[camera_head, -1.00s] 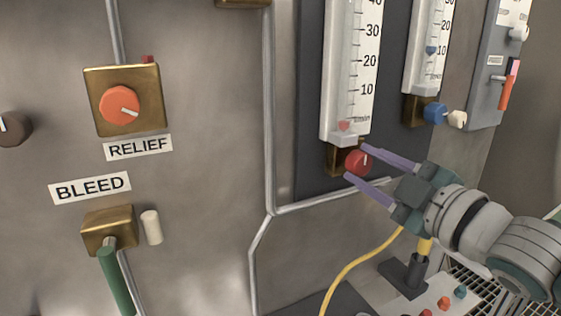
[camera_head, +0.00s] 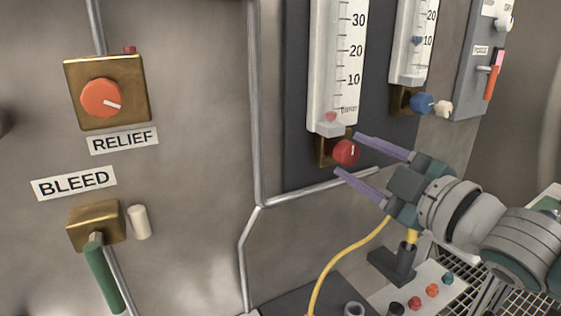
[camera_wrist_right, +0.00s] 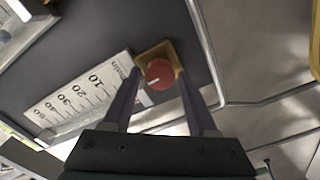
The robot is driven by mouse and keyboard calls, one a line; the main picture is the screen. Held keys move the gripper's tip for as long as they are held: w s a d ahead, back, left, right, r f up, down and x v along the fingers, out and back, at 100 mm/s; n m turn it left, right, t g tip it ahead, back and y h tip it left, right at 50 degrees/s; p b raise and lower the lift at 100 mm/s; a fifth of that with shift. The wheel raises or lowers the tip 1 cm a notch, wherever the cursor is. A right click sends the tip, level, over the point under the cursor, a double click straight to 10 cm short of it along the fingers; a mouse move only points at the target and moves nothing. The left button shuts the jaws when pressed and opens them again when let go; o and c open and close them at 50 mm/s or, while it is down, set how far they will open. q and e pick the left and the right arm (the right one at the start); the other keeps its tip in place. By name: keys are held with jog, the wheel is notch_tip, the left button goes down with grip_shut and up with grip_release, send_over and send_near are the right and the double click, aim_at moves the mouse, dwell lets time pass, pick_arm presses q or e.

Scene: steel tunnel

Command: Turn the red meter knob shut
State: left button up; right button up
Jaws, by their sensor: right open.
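The red meter knob (camera_head: 346,152) sits on a brass block (camera_head: 325,152) at the foot of the left flow meter (camera_head: 336,65). A white line marks its face, near upright in the head view. My right gripper (camera_head: 347,154) is open, its two purple fingers reaching toward the knob, one above and one below it. In the right wrist view the knob (camera_wrist_right: 160,73) shows ahead between the fingertips, and I cannot tell whether either finger touches it. My left gripper is not in view.
A second meter (camera_head: 414,45) with a blue knob (camera_head: 422,104) stands to the right. A steel pipe (camera_head: 320,187) runs just below the red knob. A yellow hose (camera_head: 335,258) hangs under my gripper. The RELIEF knob (camera_head: 101,97) and green BLEED lever (camera_head: 103,278) are far left.

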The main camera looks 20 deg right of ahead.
jog(key=s, duration=0.9)
jog(key=shift+d, duration=0.35)
